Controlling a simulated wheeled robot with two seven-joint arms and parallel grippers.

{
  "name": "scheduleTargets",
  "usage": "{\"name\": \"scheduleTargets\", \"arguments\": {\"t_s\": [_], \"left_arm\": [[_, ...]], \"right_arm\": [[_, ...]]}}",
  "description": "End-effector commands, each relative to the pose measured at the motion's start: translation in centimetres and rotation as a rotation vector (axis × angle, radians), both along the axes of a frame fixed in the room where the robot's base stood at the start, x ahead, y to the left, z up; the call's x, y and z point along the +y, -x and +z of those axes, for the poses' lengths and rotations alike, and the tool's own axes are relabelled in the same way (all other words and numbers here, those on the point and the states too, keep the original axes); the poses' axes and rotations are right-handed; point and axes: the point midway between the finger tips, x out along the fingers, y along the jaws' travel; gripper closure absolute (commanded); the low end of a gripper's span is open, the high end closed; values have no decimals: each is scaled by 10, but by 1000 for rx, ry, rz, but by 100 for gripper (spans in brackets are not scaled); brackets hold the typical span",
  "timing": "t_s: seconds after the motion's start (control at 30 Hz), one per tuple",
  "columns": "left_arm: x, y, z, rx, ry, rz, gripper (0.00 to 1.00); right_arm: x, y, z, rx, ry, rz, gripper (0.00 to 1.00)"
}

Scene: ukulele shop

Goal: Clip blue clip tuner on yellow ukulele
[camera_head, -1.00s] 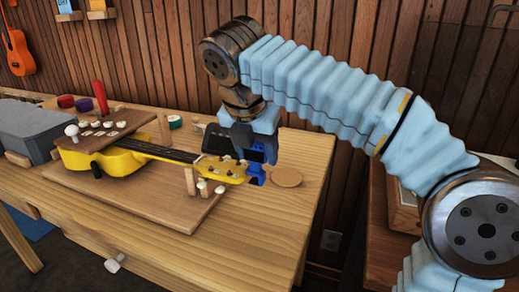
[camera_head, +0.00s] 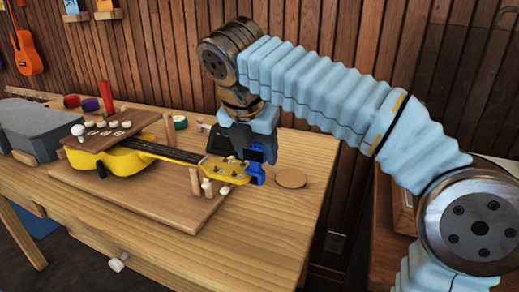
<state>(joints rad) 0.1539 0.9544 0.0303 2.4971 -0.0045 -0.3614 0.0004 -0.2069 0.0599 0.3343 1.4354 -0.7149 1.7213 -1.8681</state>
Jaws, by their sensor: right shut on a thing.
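The yellow ukulele (camera_head: 122,162) lies on a wooden board on the workbench, its headstock (camera_head: 226,170) pointing right. A wooden plate with pale knobs covers part of its body. The blue clip tuner (camera_head: 256,173) is at the headstock's right end. My right gripper (camera_head: 254,156) comes down from above and is shut on the tuner. The tuner seems to touch or overlap the tip of the headstock, but I cannot tell whether it is clipped on. My left gripper is not in view.
A round wooden disc (camera_head: 292,178) lies right of the tuner. A grey case (camera_head: 38,128), a red upright handle (camera_head: 106,97) and a green tape roll (camera_head: 180,122) are at the left and back. The bench front (camera_head: 230,230) is clear.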

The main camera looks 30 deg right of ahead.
Motion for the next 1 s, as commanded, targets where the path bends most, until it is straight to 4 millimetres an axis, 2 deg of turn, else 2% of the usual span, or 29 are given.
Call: {"name": "scheduleTargets", "arguments": {"t_s": [1.0], "left_arm": [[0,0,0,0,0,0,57]], "right_arm": [[7,-8,0,0,0,0,76]]}}
